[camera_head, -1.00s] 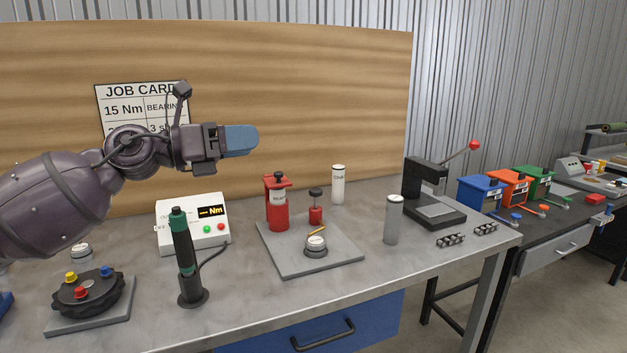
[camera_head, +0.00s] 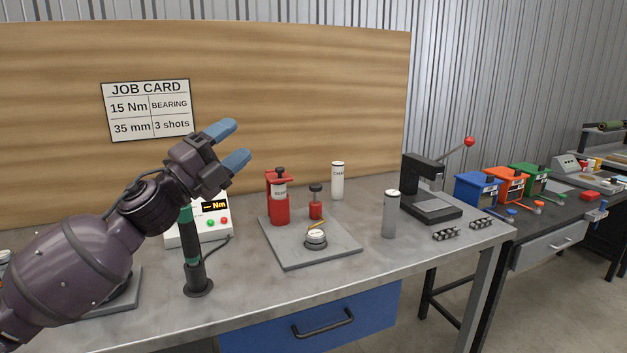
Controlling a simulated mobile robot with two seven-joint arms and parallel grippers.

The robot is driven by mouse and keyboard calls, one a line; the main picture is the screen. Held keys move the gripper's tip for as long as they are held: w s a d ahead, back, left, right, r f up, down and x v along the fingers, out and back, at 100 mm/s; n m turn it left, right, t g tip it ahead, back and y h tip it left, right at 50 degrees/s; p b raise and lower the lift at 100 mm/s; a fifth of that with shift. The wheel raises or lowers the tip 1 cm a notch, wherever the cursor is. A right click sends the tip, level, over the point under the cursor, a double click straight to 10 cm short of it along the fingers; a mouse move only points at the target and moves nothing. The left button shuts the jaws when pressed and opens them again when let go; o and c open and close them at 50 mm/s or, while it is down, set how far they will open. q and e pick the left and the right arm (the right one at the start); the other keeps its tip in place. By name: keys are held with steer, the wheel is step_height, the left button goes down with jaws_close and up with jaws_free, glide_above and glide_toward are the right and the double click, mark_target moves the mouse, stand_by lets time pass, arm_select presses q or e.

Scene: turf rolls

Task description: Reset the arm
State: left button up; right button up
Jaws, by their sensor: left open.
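My left gripper (camera_head: 229,145) is in the head view, with its two blue fingertips spread apart and nothing between them. It is raised above the bench, in front of the wooden backboard and below and right of the job card. My left arm (camera_head: 95,245) comes in from the lower left. It hides part of the torque meter (camera_head: 212,227), the top of the green and black screwdriver (camera_head: 194,265) and most of the grey plate (camera_head: 125,295) at the left. My right gripper is not in view.
A grey cylinder (camera_head: 389,215), a white cylinder (camera_head: 337,180) and a black press (camera_head: 430,190) stand nearby. Coloured bins (camera_head: 478,188) are at right.

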arm_select(q)
steer(key=s+a+f+n+y, duration=0.35)
steer(key=f+n, duration=0.35)
steer(key=f, duration=0.5)
steer(key=s+a+f+n+t+y, duration=0.1)
steer(key=s+a+f+n+y, duration=0.1)
steer(key=f+n+y, duration=0.65)
steer(key=s+a+f+n+y, duration=0.1)
steer(key=s+a+f+n, duration=0.35)
steer(key=f, duration=0.95)
steer(key=s+a+f+n+g+y, duration=0.1)
steer(key=s+f+n, duration=0.3)
steer(key=s+f, duration=0.6)
steer(key=s+a+f+n+g+y, duration=0.2)
steer(key=s+f+n+g+y, duration=0.1)
steer(key=s+f, duration=0.8)
steer(key=s+n+g, duration=0.1)
steer(key=s, duration=0.2)
steer(key=shift+s+a+f+g, duration=0.25)
steer(key=shift+a+f+g, duration=0.05)
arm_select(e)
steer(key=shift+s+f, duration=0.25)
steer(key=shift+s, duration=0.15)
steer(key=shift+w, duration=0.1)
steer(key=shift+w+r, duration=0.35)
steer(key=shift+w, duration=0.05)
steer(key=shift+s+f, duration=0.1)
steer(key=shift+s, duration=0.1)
